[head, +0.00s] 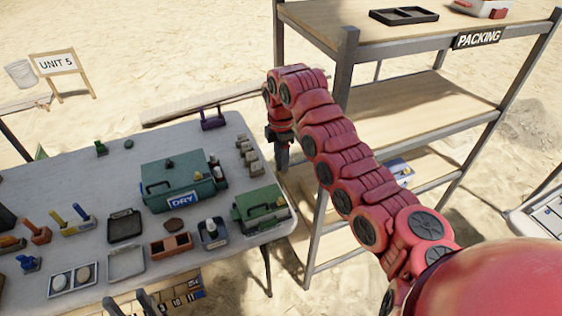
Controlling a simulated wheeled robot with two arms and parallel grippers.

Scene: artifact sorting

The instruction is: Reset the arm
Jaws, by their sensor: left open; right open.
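My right arm (335,150) reaches in from the lower right, bends over in front of the shelf's left post, and points its gripper (279,150) down. This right gripper looks small and dark, holds nothing that I can see, and hangs beyond the table's right edge. My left gripper (130,303) shows only as grey fingertips at the bottom edge, apart and empty, near the table's front edge. The rest of my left arm is out of view.
The table (100,170) holds a green DRY box (180,183), a smaller green box (262,208), trays and tools. The PACKING shelf (400,105) stands close behind my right arm. A UNIT 5 sign (57,64) stands on open sand.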

